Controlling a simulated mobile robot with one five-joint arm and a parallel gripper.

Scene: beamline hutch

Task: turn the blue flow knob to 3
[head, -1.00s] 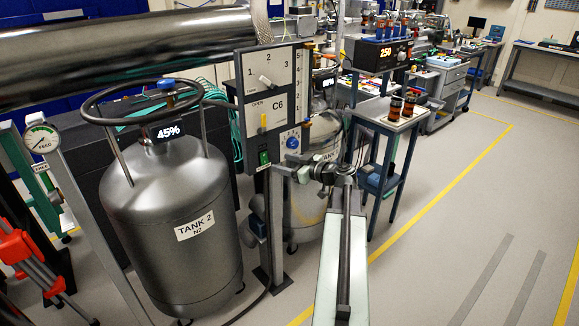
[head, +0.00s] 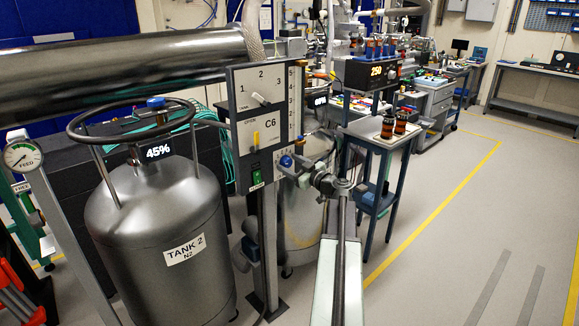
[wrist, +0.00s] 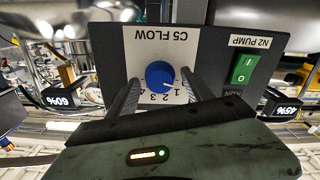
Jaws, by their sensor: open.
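The blue flow knob (wrist: 160,75) sits on the white C5 FLOW plate (wrist: 160,45), which appears upside down in the wrist view. Its white pointer mark aims to the lower right, towards the 1 end of the printed digits. My gripper (wrist: 161,84) is open, with one finger on each side of the knob. I cannot tell whether either finger touches it. In the head view the knob (head: 286,161) is partly covered by my gripper (head: 291,168) in front of the panel.
A green N2 PUMP switch (wrist: 243,68) is beside the flow plate. The C6 panel (head: 262,120) has a white knob and a yellow lever. Tank 2 (head: 165,240) stands at left. A small table with brown bottles (head: 387,128) is at right. The right floor is open.

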